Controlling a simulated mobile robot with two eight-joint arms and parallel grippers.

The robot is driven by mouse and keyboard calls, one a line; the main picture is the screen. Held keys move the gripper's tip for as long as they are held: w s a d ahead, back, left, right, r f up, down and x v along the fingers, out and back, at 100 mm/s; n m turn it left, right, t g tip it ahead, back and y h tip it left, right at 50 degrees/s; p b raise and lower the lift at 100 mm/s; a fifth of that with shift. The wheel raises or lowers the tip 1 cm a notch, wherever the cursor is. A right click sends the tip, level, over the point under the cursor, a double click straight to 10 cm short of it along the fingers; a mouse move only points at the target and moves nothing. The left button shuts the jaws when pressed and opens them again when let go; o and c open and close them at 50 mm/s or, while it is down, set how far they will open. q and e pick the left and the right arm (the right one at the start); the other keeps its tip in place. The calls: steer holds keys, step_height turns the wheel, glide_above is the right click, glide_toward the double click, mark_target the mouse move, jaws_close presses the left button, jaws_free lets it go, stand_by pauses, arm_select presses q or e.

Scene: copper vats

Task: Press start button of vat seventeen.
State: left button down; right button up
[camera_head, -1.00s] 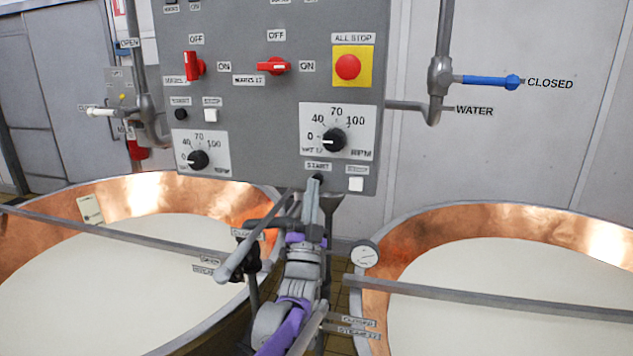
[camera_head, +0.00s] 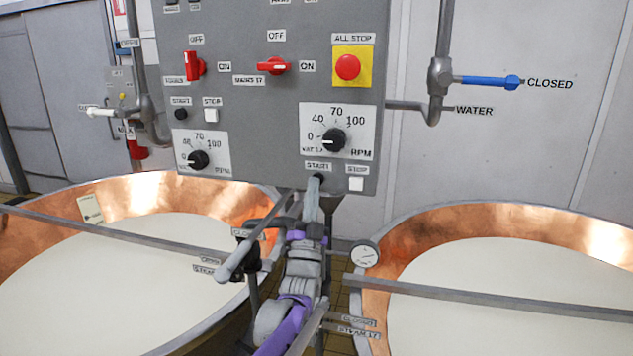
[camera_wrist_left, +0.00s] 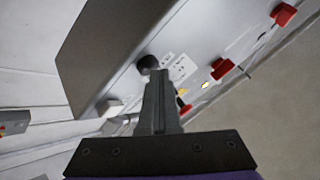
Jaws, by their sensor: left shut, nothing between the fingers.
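The grey control panel (camera_head: 270,90) hangs above the copper vats. Its right-hand RPM dial (camera_head: 334,140) carries a small label that seems to read vat 17. Below that dial is a START label, with a small dark start button (camera_head: 319,178) partly hidden by my left gripper (camera_head: 314,184). A white stop button (camera_head: 356,184) is just to its right. My left gripper is shut and empty, its tip at the start button. I cannot tell whether it touches.
A red ALL STOP button (camera_head: 347,67) sits on a yellow plate at the upper right. A red switch (camera_head: 274,66) is above the dial. Copper vats stand left (camera_head: 150,195) and right (camera_head: 430,228), with rails across them. A blue-handled water valve (camera_head: 490,82) is right of the panel.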

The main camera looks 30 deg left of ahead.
arm_select(q)
steer(key=shift+s+d, duration=0.2)
steer(key=shift+s, duration=0.65)
steer(key=shift+s+d, duration=0.2)
steer(key=shift+s, duration=0.6)
steer(key=shift+s+d, duration=0.2)
steer(key=shift+s, duration=0.6)
steer(key=shift+s+d, duration=0.2)
steer(key=shift+s, duration=0.6)
